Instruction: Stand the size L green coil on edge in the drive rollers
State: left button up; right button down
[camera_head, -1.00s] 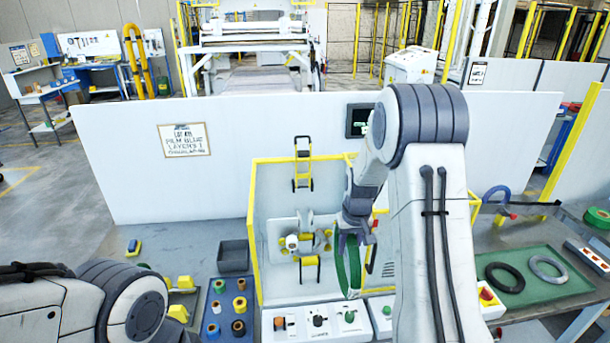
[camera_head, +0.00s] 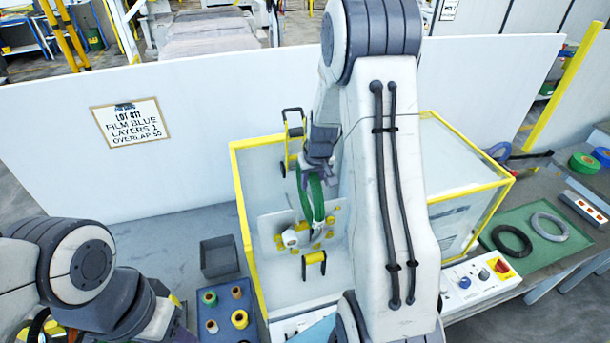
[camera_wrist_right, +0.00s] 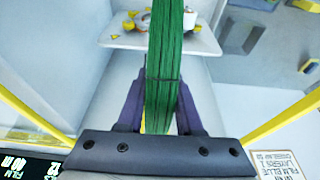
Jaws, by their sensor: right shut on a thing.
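My right gripper (camera_head: 316,172) is shut on a green coil (camera_head: 318,199), which hangs on edge from the jaws. The right wrist view shows the coil (camera_wrist_right: 172,45) upright between the two purple fingers of the gripper (camera_wrist_right: 159,110). The yellow drive rollers (camera_head: 317,246) sit on a pale plate (camera_head: 268,227) inside the yellow-framed enclosure. The coil's lower part overlaps the plate and rollers in the head view. I cannot tell whether it touches them. My left arm is at the lower left; its gripper (camera_head: 143,318) is dark and its fingers cannot be made out.
The enclosure has clear panels and yellow edges (camera_head: 470,190). A grey bin (camera_head: 219,257) and a blue tray of spools (camera_head: 208,312) stand left of it. On the right, black (camera_head: 512,240) and grey (camera_head: 549,227) coils lie on a green mat (camera_head: 497,217); another green coil (camera_head: 584,163) lies behind.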

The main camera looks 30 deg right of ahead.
jog(key=shift+w+a, duration=0.1)
jog(key=b, duration=1.1)
send_near(310, 216)
jog(key=x, duration=0.7)
jog(key=shift+w+f, duration=0.15)
jog(key=shift+w, duration=0.2)
jog(key=shift+f+b, duration=0.35)
jog(key=shift+f, duration=0.25)
jog(key=c, duration=0.7)
grip_release()
jog(key=shift+o, duration=1.1)
jog(key=shift+s+f, duration=0.1)
jog(key=shift+s, duration=0.05)
